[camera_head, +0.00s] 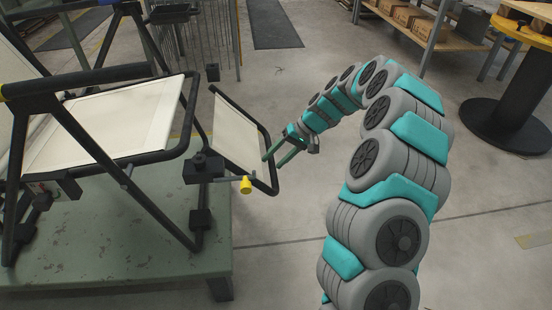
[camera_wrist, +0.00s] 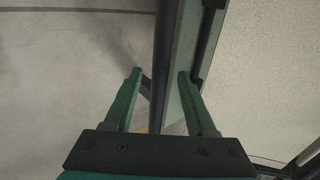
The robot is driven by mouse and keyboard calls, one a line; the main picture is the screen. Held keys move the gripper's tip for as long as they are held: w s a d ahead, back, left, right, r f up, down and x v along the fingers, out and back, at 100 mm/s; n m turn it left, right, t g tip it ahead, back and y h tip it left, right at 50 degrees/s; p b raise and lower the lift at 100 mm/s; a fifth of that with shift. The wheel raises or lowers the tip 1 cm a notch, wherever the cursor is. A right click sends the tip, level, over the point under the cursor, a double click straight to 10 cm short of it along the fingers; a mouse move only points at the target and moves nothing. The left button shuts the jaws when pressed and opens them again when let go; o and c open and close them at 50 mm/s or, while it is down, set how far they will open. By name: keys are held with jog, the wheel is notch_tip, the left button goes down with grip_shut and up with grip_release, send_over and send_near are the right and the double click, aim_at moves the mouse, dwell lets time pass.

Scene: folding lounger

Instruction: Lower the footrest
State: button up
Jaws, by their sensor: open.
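The lounger's footrest (camera_head: 236,130) is a cream panel in a black tube frame. It is tilted beyond the front of the cream seat (camera_head: 110,125). My gripper (camera_head: 272,160) is at the footrest's right outer bar, with its green fingers open. In the wrist view, the dark bar (camera_wrist: 163,60) runs between the fingers of my gripper (camera_wrist: 159,75), with a gap on the left; contact on the right cannot be told. The cream panel (camera_wrist: 265,70) fills the right side there. A lever with a yellow tip (camera_head: 246,185) sticks out from a black block below the footrest.
The lounger stands on a worn green platform (camera_head: 120,265). A black spool table with a yellow rim (camera_head: 515,35) and a shelf with cardboard boxes (camera_head: 425,18) stand at the back right. The concrete floor (camera_head: 280,225) between the platform and my arm is clear.

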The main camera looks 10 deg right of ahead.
jog(key=v, duration=0.7)
jog(key=shift+d+r, duration=0.25)
jog(key=shift+r, duration=0.05)
jog(key=s+a+r+n+g+h+p, duration=0.1)
jog(key=s+a+r, duration=0.1)
jog(key=s+r, duration=0.3)
jog(key=s+a+r+h+p, duration=0.1)
jog(key=s+a+r, duration=0.1)
jog(key=s, duration=0.6)
jog(key=s+a+r+n+g+h, duration=0.1)
jog(key=s+a+r, duration=0.25)
jog(key=s, duration=0.25)
jog(key=s+d+m+h+p, duration=0.1)
jog(key=s+d, duration=0.3)
jog(key=s, duration=0.8)
jog(key=s+d+m+h+p, duration=0.1)
jog(key=s+d+h, duration=0.2)
jog(key=s, duration=0.9)
jog(key=shift+d+h+p, duration=0.35)
jog(key=shift+d+h, duration=0.05)
jog(key=shift+d, duration=0.5)
jog(key=shift+c, duration=0.3)
